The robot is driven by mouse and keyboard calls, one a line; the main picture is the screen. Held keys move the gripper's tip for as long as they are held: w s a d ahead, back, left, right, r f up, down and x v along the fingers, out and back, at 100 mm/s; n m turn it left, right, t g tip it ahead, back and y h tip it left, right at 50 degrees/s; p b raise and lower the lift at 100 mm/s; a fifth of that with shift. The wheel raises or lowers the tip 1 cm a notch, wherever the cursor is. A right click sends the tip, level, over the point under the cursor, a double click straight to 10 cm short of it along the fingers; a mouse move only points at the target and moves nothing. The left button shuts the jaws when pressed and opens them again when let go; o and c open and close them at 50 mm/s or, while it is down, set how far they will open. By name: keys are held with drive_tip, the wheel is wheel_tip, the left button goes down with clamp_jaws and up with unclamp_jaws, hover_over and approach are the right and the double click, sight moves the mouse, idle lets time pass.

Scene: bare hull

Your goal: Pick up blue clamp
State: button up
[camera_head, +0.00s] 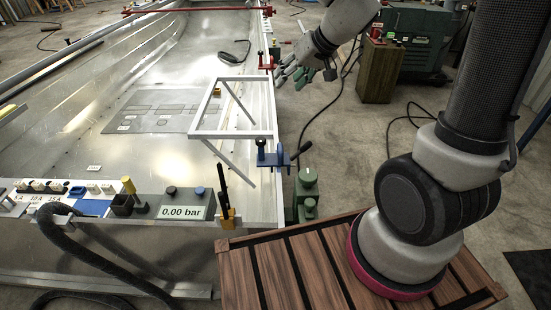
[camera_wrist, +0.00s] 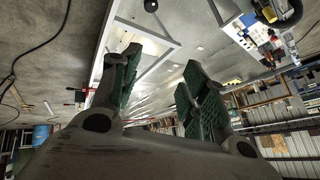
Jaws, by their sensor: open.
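The blue clamp (camera_head: 272,157) sits on the right rim of the metal hull in the head view, close to the near corner of a white frame. My gripper (camera_head: 291,73) is farther back and higher in that view, beyond the clamp and clear of it. In the wrist view my gripper (camera_wrist: 160,78) shows two spread fingers with green pads and nothing between them. I cannot pick out the blue clamp for certain in the wrist view.
The white frame (camera_head: 204,110) leans over the hull (camera_head: 90,150). A red clamp (camera_head: 267,63) is on the rim near my gripper. A yellow-and-black tool (camera_head: 226,205) stands upright beside the pressure display (camera_head: 183,212). Green valves (camera_head: 307,190) stand just outside the rim.

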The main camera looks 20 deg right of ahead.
drive_tip(key=w+a+f+m+h, duration=0.1)
drive_tip(key=w+a+f, duration=0.1)
drive_tip(key=w+f, duration=0.55)
drive_tip(key=h, duration=0.2)
hover_over(280, 148)
drive_tip(key=s+a, duration=0.1)
wheel_tip(280, 148, down, 7)
drive_tip(key=f, duration=0.4)
drive_tip(key=f+m+g+h, duration=0.1)
drive_tip(key=f, duration=0.4)
drive_tip(key=f+g+h, duration=0.1)
drive_tip(key=f, duration=0.4)
drive_tip(key=shift+s+d+f+m, duration=0.1)
drive_tip(key=shift+s+d+m, duration=0.1)
drive_tip(key=shift+d+m, duration=0.2)
drive_tip(key=x, duration=0.5)
drive_tip(key=shift+w+d+f, duration=0.1)
drive_tip(key=shift+w+f, duration=0.15)
drive_tip(key=shift+w, duration=0.1)
clamp_jaws()
